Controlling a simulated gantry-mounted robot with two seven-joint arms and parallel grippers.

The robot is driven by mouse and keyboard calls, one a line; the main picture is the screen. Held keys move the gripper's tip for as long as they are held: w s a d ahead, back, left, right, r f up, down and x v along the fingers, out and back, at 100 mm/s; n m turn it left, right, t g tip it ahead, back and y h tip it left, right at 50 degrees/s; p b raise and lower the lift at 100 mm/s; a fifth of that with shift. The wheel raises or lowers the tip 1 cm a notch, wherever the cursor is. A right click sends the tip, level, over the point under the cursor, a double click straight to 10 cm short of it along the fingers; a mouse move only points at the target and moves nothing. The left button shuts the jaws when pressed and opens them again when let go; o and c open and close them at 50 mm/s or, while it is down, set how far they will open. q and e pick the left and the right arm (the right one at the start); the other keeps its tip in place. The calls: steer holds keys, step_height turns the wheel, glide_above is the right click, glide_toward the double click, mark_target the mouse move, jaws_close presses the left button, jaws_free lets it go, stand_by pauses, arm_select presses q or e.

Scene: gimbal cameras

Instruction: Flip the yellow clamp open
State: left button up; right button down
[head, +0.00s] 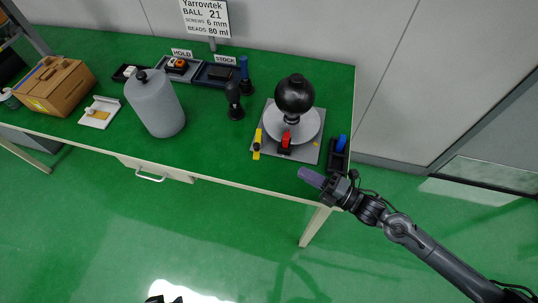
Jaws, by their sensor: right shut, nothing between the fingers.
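The yellow clamp (257,144) is a small upright-looking piece at the left front of a grey square base plate (311,154) on the green table. Whether its lever is open or shut is too small to tell. A red clamp (286,140) is on the same plate, to its right. A black ball (294,93) sits above a light round dish (311,126) on the plate. A dark part at the bottom edge may be my left gripper (165,299), mostly cut off.
A black tray with a blue item (341,143) stands right of the plate. A grey canister (156,104), a black-knobbed tool (233,99) and a cardboard box (55,84) stand to the left. Green tabletop (215,150) is clear left of the yellow clamp.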

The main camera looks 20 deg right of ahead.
steer(key=b, duration=0.2)
glide_toward(257, 141)
steer(key=w+a+r, duration=0.2)
steer(key=a, duration=0.2)
steer(key=shift+a, duration=0.25)
steer(key=shift+p, duration=0.3)
